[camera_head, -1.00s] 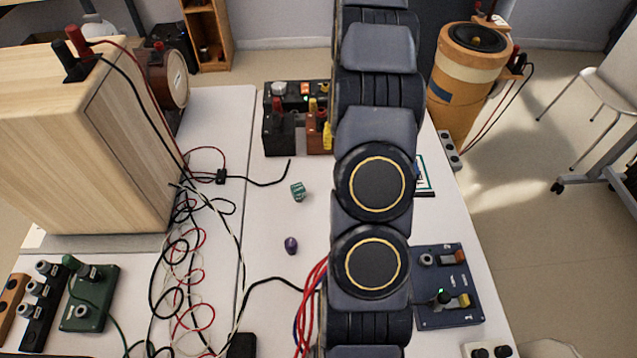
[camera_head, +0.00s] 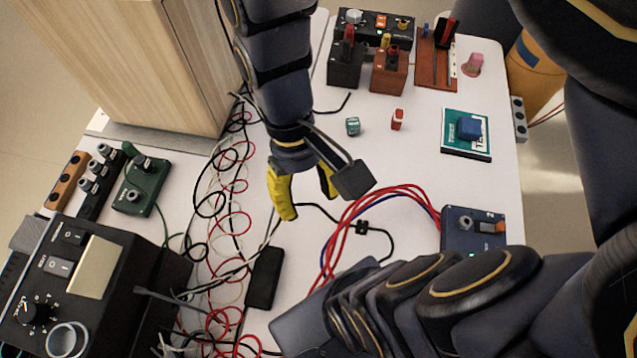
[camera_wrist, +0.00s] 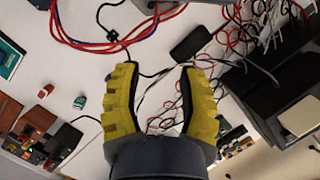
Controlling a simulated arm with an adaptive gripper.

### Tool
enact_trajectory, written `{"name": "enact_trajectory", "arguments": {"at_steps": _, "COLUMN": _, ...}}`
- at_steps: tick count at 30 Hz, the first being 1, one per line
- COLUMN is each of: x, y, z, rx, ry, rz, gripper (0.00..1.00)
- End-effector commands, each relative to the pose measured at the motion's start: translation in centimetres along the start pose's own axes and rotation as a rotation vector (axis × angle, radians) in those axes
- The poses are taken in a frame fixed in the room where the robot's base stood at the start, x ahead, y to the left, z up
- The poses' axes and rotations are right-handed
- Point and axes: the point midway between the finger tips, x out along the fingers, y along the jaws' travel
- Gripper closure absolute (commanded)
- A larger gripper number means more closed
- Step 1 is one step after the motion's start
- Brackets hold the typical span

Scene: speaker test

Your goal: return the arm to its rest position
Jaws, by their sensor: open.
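My gripper (camera_head: 305,194) hangs over the white table (camera_head: 300,130), its yellow fingers spread apart with nothing between them. In the head view it is left of centre, beside the tangled cables. In the wrist view my gripper (camera_wrist: 160,75) also shows its two fingers wide apart, with bare table and a black cable beyond. My arm enters from the top of the head view, and dark links of mine fill the lower right and right side.
Tangled cables (camera_head: 233,165) lie left of my gripper, near a wooden cabinet (camera_head: 150,60). A black device (camera_head: 90,285) stands lower left. Boxes (camera_head: 388,72) stand behind.

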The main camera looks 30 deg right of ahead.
Motion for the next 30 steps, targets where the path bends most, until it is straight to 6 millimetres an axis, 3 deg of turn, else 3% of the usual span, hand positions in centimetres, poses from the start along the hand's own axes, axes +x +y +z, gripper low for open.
{"name": "enact_trajectory", "arguments": {"at_steps": 1, "x": -2.6, "y": 0.1, "z": 1.5, "rx": -0.016, "ry": 0.188, "rz": 0.037, "gripper": 0.60}}
{"name": "enact_trajectory", "arguments": {"at_steps": 7, "x": -2.0, "y": -0.4, "z": 3.3, "rx": -0.052, "ry": 0.183, "rz": 0.047, "gripper": 0.60}}
{"name": "enact_trajectory", "arguments": {"at_steps": 30, "x": -1.8, "y": -0.4, "z": 3.2, "rx": -0.053, "ry": 0.166, "rz": 0.045, "gripper": 0.60}}
